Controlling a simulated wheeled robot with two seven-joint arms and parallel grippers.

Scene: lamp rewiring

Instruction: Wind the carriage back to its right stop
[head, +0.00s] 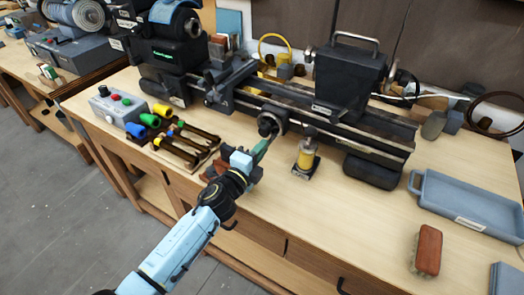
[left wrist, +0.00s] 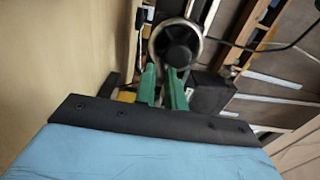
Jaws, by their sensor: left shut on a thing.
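The black lathe (head: 345,120) stands along the back of the bench. Its dark carriage (head: 226,86) appears to sit toward the left part of the bed. A round handwheel (head: 269,123) with a pale rim faces me on the lathe's front; it also shows in the left wrist view (left wrist: 178,42). My left gripper (head: 265,140), with green fingers, reaches up to the handwheel. In the left wrist view its fingers (left wrist: 162,76) meet the lower part of the wheel and are shut on it. The exact grip, rim or handle, is hard to see. My right gripper is not in view.
Several dark tools with coloured ends (head: 180,143) and a grey button box (head: 116,108) lie to the left. A brush (head: 427,250) and a blue-grey tray (head: 470,205) are at right. The front middle bench is clear.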

